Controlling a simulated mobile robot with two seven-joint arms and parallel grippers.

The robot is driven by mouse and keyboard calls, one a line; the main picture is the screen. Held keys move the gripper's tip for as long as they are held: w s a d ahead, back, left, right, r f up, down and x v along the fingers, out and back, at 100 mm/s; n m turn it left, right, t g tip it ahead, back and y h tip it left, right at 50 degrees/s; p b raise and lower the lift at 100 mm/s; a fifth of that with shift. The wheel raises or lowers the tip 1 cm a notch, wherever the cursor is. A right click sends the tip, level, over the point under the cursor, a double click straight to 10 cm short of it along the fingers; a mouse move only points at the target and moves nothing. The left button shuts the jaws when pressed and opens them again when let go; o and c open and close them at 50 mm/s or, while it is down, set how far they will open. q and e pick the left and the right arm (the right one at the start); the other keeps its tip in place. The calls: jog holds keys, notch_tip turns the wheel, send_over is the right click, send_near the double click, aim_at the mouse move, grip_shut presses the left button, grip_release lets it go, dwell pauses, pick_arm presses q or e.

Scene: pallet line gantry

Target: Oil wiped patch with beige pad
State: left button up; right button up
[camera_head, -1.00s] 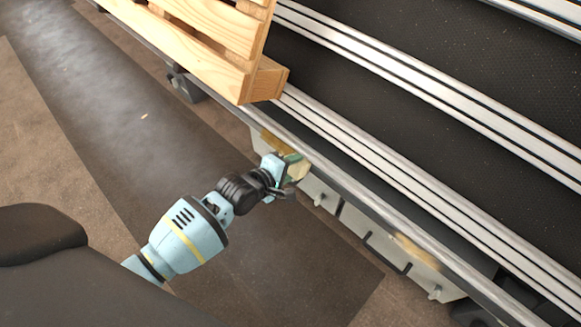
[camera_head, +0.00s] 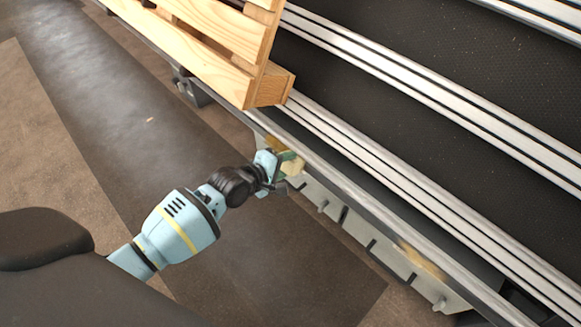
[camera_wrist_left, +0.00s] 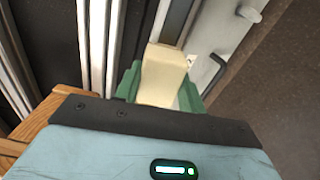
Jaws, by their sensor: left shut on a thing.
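My left gripper (camera_head: 277,166) is at the side of the conveyor's near rail. It is shut on the beige pad (camera_head: 293,165), which also shows between the green fingers in the left wrist view (camera_wrist_left: 163,76). The pad is held close to the grey side panel below the rail; I cannot tell whether it touches. A brownish-yellow patch (camera_head: 272,143) shows on the side just left of the pad. Another brownish patch (camera_head: 424,262) lies further right along the side. I cannot tell which patch is wiped. My right gripper is not in view.
A wooden pallet (camera_head: 232,50) stands on the conveyor rails (camera_head: 400,175) just behind the gripper, at upper left. Knobs and a handle (camera_head: 357,226) stick out from the side panel. The dark floor strip (camera_head: 110,110) beside the conveyor is mostly clear.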

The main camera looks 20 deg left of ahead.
pick_arm(q)
jog(key=shift+w, duration=0.1)
dwell(0.3)
jog(key=shift+s+d+p, duration=0.2)
jog(key=shift+d+p, duration=0.25)
jog(key=shift+d, duration=0.05)
jog(key=shift+s+d+p, duration=0.15)
jog(key=shift+d+p, duration=0.3)
jog(key=shift+s+d+p, duration=0.2)
jog(key=shift+d+p, duration=0.1)
jog(key=shift+d, duration=0.2)
jog(key=shift+s+d+p, duration=0.15)
jog(key=shift+d+p, duration=0.1)
jog(key=shift+d, duration=0.2)
